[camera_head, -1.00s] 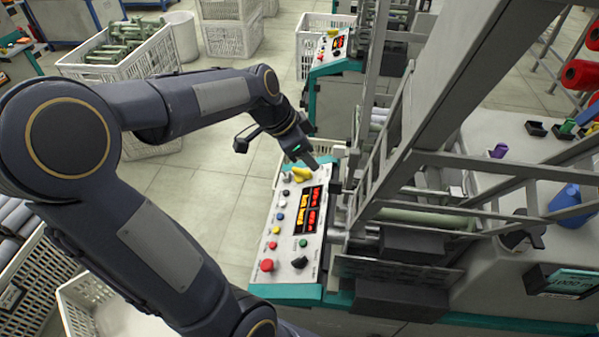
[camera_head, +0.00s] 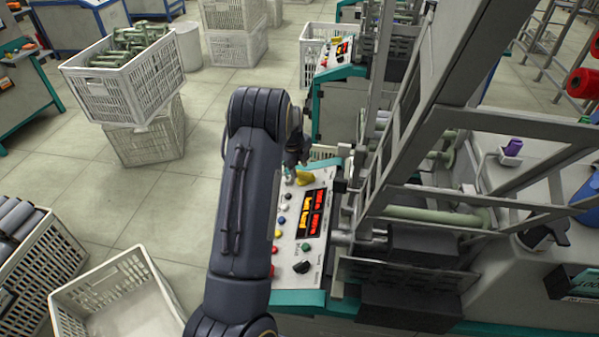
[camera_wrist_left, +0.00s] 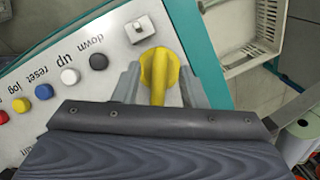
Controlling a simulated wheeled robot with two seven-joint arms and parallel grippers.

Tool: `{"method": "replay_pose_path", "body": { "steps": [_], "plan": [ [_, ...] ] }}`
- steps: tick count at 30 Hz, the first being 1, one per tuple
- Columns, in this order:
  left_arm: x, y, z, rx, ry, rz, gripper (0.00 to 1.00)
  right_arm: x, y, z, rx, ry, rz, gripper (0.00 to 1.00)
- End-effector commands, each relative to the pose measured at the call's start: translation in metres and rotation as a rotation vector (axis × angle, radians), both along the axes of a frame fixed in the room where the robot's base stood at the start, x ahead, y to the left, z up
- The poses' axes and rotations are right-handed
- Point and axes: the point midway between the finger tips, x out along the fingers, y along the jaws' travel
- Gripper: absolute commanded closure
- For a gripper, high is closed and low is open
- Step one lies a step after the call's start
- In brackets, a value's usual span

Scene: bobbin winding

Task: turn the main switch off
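The yellow rotary switch (camera_head: 304,178) sits at the far end of the sloped white control panel (camera_head: 318,262). In the left wrist view the yellow switch (camera_wrist_left: 158,78) shows a round base with a bar-shaped handle pointing toward the gripper body. My left gripper (camera_wrist_left: 160,90) is open, with one grey finger on each side of the handle. Gaps show between the fingers and the handle. In the head view my left gripper (camera_head: 291,172) is at the switch, partly hidden by my own arm. My right gripper is not in view.
The panel carries several coloured buttons, a red display (camera_head: 313,212) and a black knob (camera_head: 302,267). A small metal toggle (camera_wrist_left: 140,28) is near the yellow switch. The machine's metal frame (camera_head: 400,165) rises close to the panel's right. White crates (camera_head: 125,85) stand on the floor at left.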

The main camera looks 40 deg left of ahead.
Motion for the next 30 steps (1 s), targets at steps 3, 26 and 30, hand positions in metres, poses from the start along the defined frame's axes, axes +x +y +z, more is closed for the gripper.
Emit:
{"method": "replay_pose_path", "body": {
  "steps": [3, 26, 30],
  "plan": [
    [0.003, 0.0, -0.016, 0.0, 0.002, 0.0, 0.62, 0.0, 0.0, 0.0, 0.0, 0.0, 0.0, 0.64],
    [0.006, 0.0, -0.029, 0.0, -0.001, 0.002, 1.0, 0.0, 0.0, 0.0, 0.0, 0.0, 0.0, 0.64],
    [0.006, 0.0, -0.029, -0.001, 0.0, 0.004, 1.0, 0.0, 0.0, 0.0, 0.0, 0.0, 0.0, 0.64]
  ]
}}
